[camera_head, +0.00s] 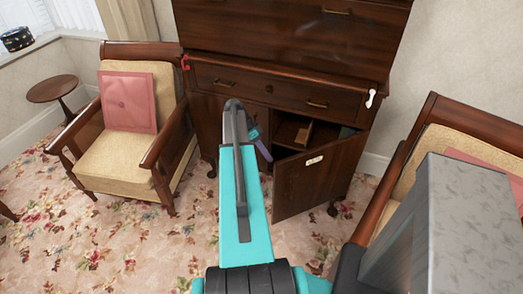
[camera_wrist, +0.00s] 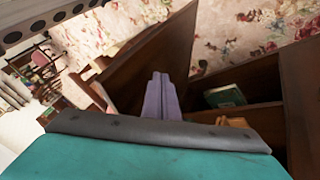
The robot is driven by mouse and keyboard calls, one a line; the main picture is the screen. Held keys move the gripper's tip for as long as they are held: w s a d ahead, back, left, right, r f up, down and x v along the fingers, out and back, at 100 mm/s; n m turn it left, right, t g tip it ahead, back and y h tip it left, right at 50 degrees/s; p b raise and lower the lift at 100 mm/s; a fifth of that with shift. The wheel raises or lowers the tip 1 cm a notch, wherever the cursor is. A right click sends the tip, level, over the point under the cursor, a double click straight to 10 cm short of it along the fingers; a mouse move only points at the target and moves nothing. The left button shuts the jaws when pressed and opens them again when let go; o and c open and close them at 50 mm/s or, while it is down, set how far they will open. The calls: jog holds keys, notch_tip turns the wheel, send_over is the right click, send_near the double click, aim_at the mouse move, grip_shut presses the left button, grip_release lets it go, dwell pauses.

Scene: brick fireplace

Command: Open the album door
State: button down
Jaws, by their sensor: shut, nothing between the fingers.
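The dark wooden cabinet door with a small pale label (camera_head: 305,185) stands swung well open at the lower right of the cabinet. It also shows in the wrist view (camera_wrist: 145,55), on the left. My gripper (camera_head: 265,153) is shut and empty, at the cabinet opening beside the door's inner side. In the wrist view its purple fingers (camera_wrist: 162,92) lie together between the door and the interior; I cannot tell whether they touch the door. A green book (camera_wrist: 225,96) lies inside the cabinet.
The cabinet's drawer front (camera_head: 270,88) is above the opening. An armchair with a pink cushion (camera_head: 128,102) stands to the left, and another armchair (camera_head: 440,135) is close on the right. Flowered carpet (camera_head: 120,245) lies clear in front on the left.

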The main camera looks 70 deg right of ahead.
jog(key=shift+s+a+f+p, duration=0.3)
jog(key=shift+s+a, duration=0.15)
jog(key=shift+s, duration=0.3)
jog(key=shift+s+a+f+p, duration=0.35)
jog(key=shift+s+a, duration=0.1)
jog(key=shift+s, duration=0.25)
jog(key=shift+s+a+f+p, duration=0.3)
jog(key=shift+s+a, duration=0.15)
jog(key=shift+s, duration=0.3)
